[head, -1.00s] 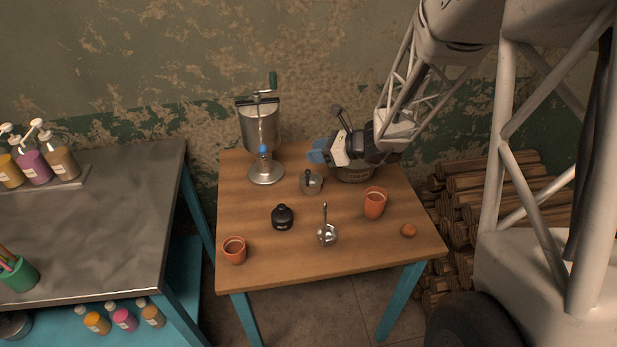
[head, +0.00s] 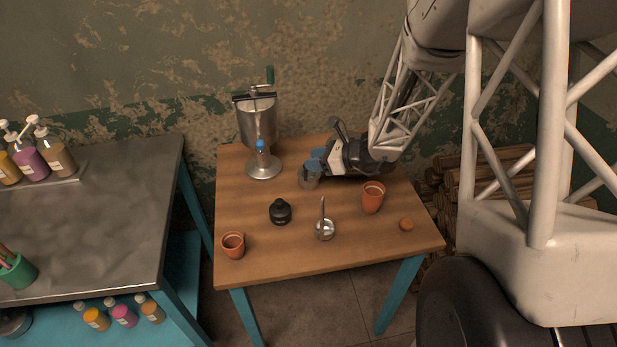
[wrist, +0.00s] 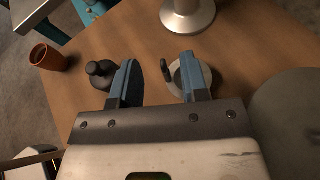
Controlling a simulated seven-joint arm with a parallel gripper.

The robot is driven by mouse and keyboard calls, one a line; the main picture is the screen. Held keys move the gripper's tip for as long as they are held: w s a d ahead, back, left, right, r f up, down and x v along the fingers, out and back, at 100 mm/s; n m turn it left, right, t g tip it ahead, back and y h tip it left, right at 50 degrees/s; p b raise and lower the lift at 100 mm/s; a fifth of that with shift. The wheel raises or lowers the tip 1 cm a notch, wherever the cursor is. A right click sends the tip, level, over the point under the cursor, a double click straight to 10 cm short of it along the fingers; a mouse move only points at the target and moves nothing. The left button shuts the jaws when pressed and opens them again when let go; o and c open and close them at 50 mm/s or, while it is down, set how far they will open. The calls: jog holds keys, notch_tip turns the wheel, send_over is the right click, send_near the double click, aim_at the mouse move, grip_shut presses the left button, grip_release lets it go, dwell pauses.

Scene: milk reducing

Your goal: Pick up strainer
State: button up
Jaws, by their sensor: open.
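My gripper (head: 316,160) is open over the back middle of the table, its two blue fingers spread and nothing between them in the wrist view (wrist: 158,76). A small round metal vessel with a dark upright handle (head: 309,182) stands just below the fingertips. In the wrist view this vessel (wrist: 204,76) lies partly behind the right finger; I cannot tell whether they touch. A shiny metal bowl-shaped utensil with a tall upright handle (head: 325,231) stands near the front middle of the table. I cannot tell for sure which of these two is the strainer.
A metal hand-cranked machine (head: 259,125) stands at the back left. A dark pot is mostly hidden behind my gripper. Bare wood (head: 245,200) lies left.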

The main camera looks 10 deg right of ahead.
aim_at(301, 179)
jog(key=shift+f, duration=1.05)
jog(key=shift+w+a, duration=0.1)
jog(key=shift+a, duration=0.05)
jog(key=shift+x, duration=2.35)
grip_shut()
